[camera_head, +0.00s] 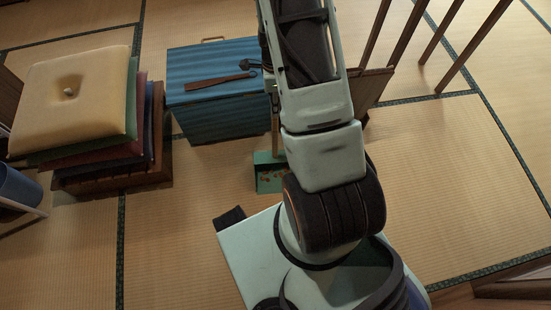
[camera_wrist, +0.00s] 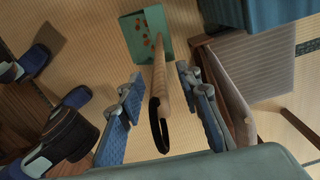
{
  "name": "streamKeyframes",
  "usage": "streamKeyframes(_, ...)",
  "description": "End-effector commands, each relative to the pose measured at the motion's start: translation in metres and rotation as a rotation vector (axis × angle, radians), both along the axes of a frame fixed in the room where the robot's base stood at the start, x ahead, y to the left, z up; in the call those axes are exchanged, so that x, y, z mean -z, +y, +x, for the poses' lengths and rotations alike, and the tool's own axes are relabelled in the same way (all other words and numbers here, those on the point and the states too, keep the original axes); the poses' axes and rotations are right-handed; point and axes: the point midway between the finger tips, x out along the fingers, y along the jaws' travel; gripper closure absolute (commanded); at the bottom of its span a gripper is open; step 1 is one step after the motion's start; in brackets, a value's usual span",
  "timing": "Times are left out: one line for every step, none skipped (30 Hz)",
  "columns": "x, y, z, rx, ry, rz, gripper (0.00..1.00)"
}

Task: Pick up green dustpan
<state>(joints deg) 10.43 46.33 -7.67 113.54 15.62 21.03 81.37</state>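The green dustpan (camera_wrist: 147,36) lies on the tatami in the upper middle of the wrist view, with brown bits in its pan. Its long light wooden handle (camera_wrist: 160,75) reaches towards the camera and ends in a black loop (camera_wrist: 156,128). My gripper (camera_wrist: 161,78) is open, with one blue-padded finger on each side of the handle and a visible gap to both. In the head view the dustpan (camera_head: 268,178) shows beside my arm, which hides part of it. My gripper is hidden there.
A blue box (camera_head: 215,118) with a brown brush-like tool (camera_head: 219,82) on top stands close to the dustpan. Stacked cushions (camera_head: 75,100) are at left, and wooden furniture (camera_head: 371,85) stands right of my arm. Open tatami (camera_head: 450,180) lies at right.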

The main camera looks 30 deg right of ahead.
Motion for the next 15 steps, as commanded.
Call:
streamKeyframes(0.0126,-0.0003,-0.0016,0.001,0.004,0.001,0.68)
streamKeyframes(0.0158,-0.0004,-0.0017,0.002,0.004,0.001,0.68)
streamKeyframes(0.0186,-0.0007,-0.0013,0.002,0.002,0.001,0.68)
streamKeyframes(0.0196,-0.0006,-0.0011,0.001,0.002,0.001,0.68)
streamKeyframes(0.02,-0.0007,-0.0009,0.001,0.001,0.0,0.68)
streamKeyframes(0.0196,-0.0007,-0.0008,0.001,0.001,0.0,0.68)
streamKeyframes(0.0191,-0.0006,-0.0006,0.0,0.0,0.0,0.68)
streamKeyframes(0.0188,-0.0006,-0.0006,0.0,0.0,0.0,0.68)
streamKeyframes(0.0186,-0.0006,-0.0007,0.0,0.0,0.0,0.68)
streamKeyframes(0.0186,-0.0006,-0.0007,0.0,0.001,0.0,0.68)
streamKeyframes(0.0186,-0.0005,-0.0008,0.0,0.001,0.0,0.7)
streamKeyframes(0.0186,-0.0004,-0.0008,0.0,0.001,0.0,0.75)
streamKeyframes(0.0186,-0.0004,-0.0008,0.0,0.001,0.0,0.78)
streamKeyframes(0.0185,-0.0004,-0.0008,0.0,0.001,0.0,0.81)
streamKeyframes(0.0185,-0.0004,-0.0008,0.0,0.001,0.0,0.86)
